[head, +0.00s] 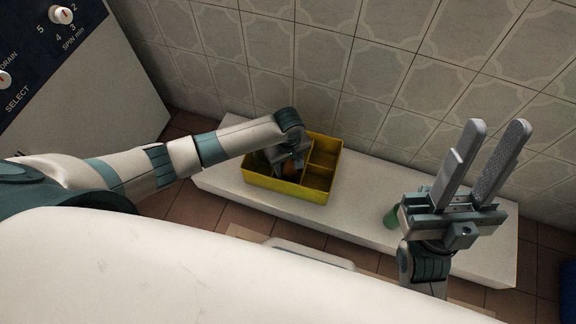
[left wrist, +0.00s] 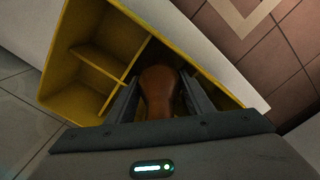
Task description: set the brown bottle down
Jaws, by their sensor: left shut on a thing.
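The brown bottle (left wrist: 159,88) is between the fingers of my left gripper (left wrist: 160,97), which is shut on it. In the head view a small part of the bottle (head: 289,168) shows beneath my left gripper (head: 283,165), inside the yellow divided crate (head: 296,191). The bottle is over or in the crate's large left compartment; whether its base touches the floor is hidden. My right gripper (head: 481,165) is open and empty, fingers pointing up, at the right of the head view.
The crate stands on a white bench (head: 358,200) along a tiled wall. Its smaller right compartments look empty.

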